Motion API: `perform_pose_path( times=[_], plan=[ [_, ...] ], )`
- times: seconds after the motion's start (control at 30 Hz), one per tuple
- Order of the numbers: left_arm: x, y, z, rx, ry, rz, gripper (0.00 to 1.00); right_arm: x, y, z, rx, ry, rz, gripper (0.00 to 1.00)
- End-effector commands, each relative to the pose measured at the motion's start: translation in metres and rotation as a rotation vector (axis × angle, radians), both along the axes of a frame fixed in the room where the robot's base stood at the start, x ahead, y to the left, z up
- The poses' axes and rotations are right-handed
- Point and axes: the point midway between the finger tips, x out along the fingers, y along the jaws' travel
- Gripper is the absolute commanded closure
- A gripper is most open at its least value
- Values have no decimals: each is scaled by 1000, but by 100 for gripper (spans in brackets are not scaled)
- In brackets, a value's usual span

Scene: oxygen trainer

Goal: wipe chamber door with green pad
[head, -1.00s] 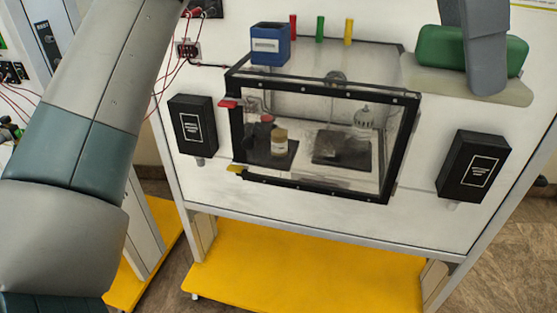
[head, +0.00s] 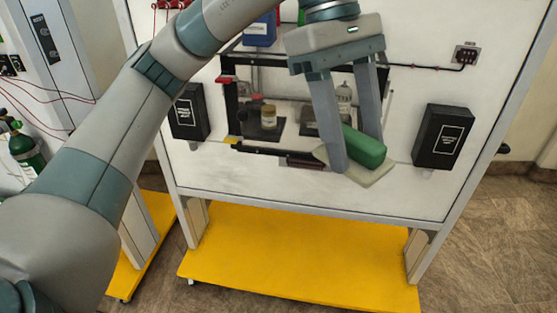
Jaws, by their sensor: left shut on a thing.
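The chamber (head: 232,95) is a clear box with a black-framed front door, mounted on a white upright panel. A red tab and a yellow tab show on its left side. My left gripper (head: 356,160) hangs in front of the chamber's right part, fingers pointing down. It is shut on the green pad (head: 364,147), which has a pale base (head: 372,178). The pad is at the door's lower right corner; I cannot tell whether it touches the door. The gripper and pad hide the door's right part. My right gripper is not in view.
Black boxes stand on the panel left (head: 190,112) and right (head: 443,136) of the chamber. A blue container (head: 259,32) is on top. A yellow base (head: 290,265) lies below. A green cylinder (head: 27,155) stands far left.

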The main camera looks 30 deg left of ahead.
Motion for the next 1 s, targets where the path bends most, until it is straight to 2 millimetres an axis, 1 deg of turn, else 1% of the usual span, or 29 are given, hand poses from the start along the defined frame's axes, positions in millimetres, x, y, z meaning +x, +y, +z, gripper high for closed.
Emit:
perform_pose_path(
  times=[0.03,0.17,0.2,0.27,0.3,0.37,0.5,0.7,0.8,0.83,0.9,1.0],
  plan=[
    [4,7,-21,1,10,-59,65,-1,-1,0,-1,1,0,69],
    [12,21,-66,1,9,-235,65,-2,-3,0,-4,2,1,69],
    [13,26,-80,0,10,-289,65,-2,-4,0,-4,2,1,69],
    [16,33,-100,1,9,-369,65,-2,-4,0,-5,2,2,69],
    [16,37,-114,1,8,-424,65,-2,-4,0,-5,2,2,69],
    [17,43,-134,1,8,-506,65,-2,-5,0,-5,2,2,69],
    [17,60,-182,2,7,-700,65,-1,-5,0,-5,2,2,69],
    [12,84,-248,4,7,-983,65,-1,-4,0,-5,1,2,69],
    [11,97,-276,7,5,-1109,65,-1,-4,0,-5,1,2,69],
    [11,99,-281,6,3,-1137,65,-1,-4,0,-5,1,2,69],
    [11,104,-290,7,1,-1178,65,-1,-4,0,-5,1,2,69],
    [12,109,-296,6,-1,-1197,65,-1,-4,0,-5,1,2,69]
  ],
)
